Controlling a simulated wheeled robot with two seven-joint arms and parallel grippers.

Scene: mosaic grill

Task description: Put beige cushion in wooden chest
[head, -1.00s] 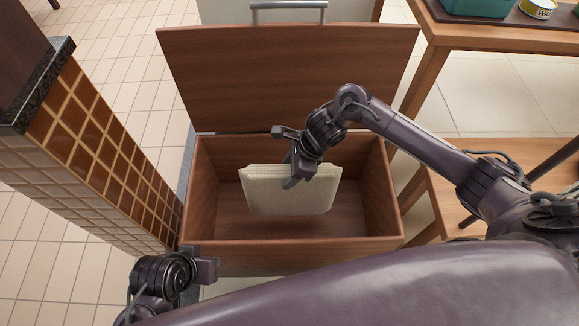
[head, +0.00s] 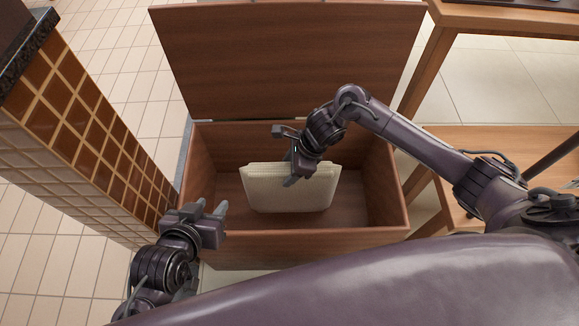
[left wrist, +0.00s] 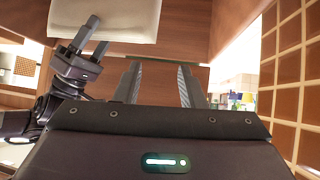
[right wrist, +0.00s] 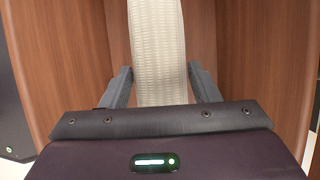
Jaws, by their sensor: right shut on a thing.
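The beige cushion (head: 290,192) is held upright inside the opening of the wooden chest (head: 300,240), whose lid (head: 290,60) stands open at the back. My right gripper (head: 290,168) is shut on the cushion's upper edge. In the right wrist view the cushion (right wrist: 158,60) sits between the two fingers, with brown chest walls around it. I cannot tell whether the cushion's lower edge touches the chest floor. My left gripper (head: 210,210) is open and empty near the chest's front left corner. Its fingers (left wrist: 157,85) stand apart in the left wrist view.
A tiled pillar (head: 90,130) stands close to the chest's left side. A wooden shelf table (head: 490,150) stands to the right. The tiled floor (head: 125,60) is clear behind the pillar.

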